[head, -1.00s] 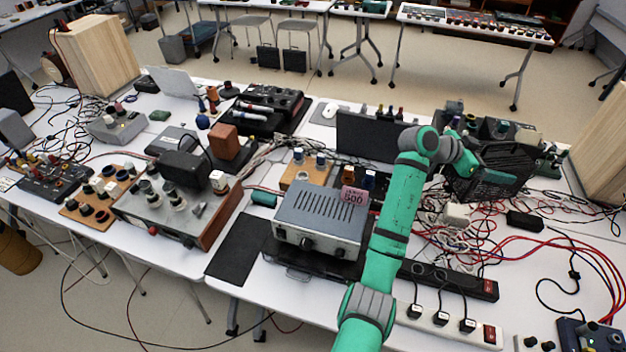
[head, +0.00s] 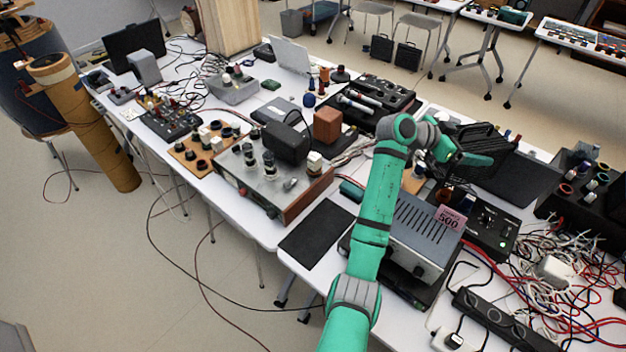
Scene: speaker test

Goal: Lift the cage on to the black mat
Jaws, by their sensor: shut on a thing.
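The cage (head: 479,138) is a black slatted box. It is in my gripper (head: 468,159), which is shut on it, above the back part of the table and behind the grey metal box. My arm and gripper hide part of it, and the fingertips are hard to make out. The black mat (head: 317,234) lies flat and bare at the table's front left corner. The cage is apart from the mat, up and to the right of it.
A grey metal box (head: 416,235) with a pink "500" tag stands right of the mat, partly behind my arm. A wooden-sided amplifier (head: 262,190) stands left of the mat. Tangled cables (head: 570,275) and a black power strip (head: 497,320) fill the right.

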